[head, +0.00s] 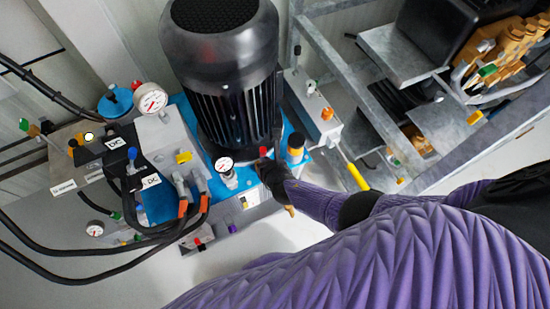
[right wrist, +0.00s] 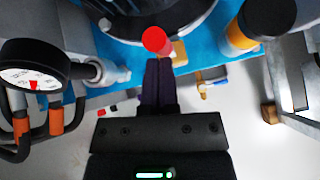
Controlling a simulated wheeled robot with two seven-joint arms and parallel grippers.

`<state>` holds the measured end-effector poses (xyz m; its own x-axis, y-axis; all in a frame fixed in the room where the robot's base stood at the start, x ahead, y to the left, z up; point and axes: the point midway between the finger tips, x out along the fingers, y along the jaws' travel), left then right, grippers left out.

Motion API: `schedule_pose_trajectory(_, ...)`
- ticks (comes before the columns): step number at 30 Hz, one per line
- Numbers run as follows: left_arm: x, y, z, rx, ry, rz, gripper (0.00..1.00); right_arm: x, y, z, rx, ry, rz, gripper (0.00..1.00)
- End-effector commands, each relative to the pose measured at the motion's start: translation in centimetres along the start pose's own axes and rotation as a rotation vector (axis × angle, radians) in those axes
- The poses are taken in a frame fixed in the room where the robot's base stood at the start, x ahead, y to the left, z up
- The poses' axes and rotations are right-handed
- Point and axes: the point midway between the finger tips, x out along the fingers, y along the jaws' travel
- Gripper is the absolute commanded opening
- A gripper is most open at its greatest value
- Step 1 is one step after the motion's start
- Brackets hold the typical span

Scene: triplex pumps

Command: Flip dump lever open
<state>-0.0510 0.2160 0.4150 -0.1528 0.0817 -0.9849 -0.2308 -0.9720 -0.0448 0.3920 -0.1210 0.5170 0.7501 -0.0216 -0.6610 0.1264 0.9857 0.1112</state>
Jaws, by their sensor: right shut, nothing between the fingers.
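A small red knob (head: 263,151) sits at the front edge of the blue pump plate, below the black motor (head: 222,75). In the right wrist view the red knob (right wrist: 156,40) is just beyond my fingertips. I cannot tell for sure whether it is the dump lever's end. My right gripper (head: 262,165) reaches in from the right, beside the knob. In the right wrist view its dark fingers (right wrist: 159,64) are together and empty. I cannot tell whether the fingertips touch the knob. My left gripper is out of view.
A pressure gauge (head: 223,164) stands close to the left of my right gripper; it also shows in the right wrist view (right wrist: 32,76). A yellow-and-black cylinder (head: 295,146) stands to the right. A yellow-handled bar (head: 356,175) sticks out farther right. Black hoses (head: 100,278) run at lower left.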

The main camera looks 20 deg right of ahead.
Motion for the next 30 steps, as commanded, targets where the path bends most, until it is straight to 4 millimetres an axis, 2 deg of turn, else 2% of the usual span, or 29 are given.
schedule_pose_trajectory(15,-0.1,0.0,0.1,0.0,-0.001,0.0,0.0,0.9,0.4,1.8,0.001,-0.007,0.001,0.0)
schedule_pose_trajectory(30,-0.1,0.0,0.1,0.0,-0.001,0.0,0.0,0.9,0.5,2.1,0.003,-0.013,0.002,0.0)
